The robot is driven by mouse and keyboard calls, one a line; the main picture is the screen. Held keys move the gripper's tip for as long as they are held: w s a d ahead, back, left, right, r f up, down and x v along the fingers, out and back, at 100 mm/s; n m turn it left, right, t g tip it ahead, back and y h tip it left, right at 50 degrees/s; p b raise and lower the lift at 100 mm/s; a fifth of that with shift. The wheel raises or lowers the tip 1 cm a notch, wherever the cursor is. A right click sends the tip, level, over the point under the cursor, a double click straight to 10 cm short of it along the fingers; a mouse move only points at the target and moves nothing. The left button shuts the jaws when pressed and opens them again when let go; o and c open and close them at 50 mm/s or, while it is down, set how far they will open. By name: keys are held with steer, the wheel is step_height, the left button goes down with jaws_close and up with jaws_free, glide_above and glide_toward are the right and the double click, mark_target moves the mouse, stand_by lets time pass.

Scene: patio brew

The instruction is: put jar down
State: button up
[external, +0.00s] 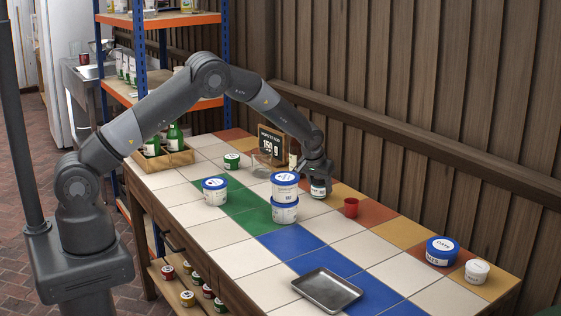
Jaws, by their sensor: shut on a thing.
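My gripper (318,178) points down over the far side of the tiled table (385,245), right of the stacked tubs. It is shut on a small jar (318,189) with a pale label. The jar looks upright and at or just above the tabletop; I cannot tell whether it touches. The gripper hides its top.
Two stacked white tubs (285,212) with blue lids stand close left of the jar. A bottle (294,155) and a black sign (271,144) stand behind. A metal tray (327,290) lies in front; tiles around it are clear.

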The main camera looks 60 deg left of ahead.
mark_target(317, 179)
steer(key=shift+f, duration=0.1)
steer(key=o, duration=1.1)
steer(key=shift+c, duration=0.2)
steer(key=v, duration=0.6)
steer(key=s+a+r+m+h, duration=0.1)
steer(key=s+a+r, duration=0.2)
steer(key=s+r, duration=1.9)
steer(key=s+r+m, duration=0.1)
steer(key=s+r, duration=0.1)
steer(key=s, duration=1.1)
steer(key=s+r+m+t, duration=0.1)
steer(key=s+r+m, duration=0.1)
steer(key=s, duration=1.2)
steer(key=shift+s+d+h, duration=0.2)
steer(key=shift+s+h, duration=0.15)
steer(key=shift+h, duration=0.05)
steer(key=shift+r, duration=0.15)
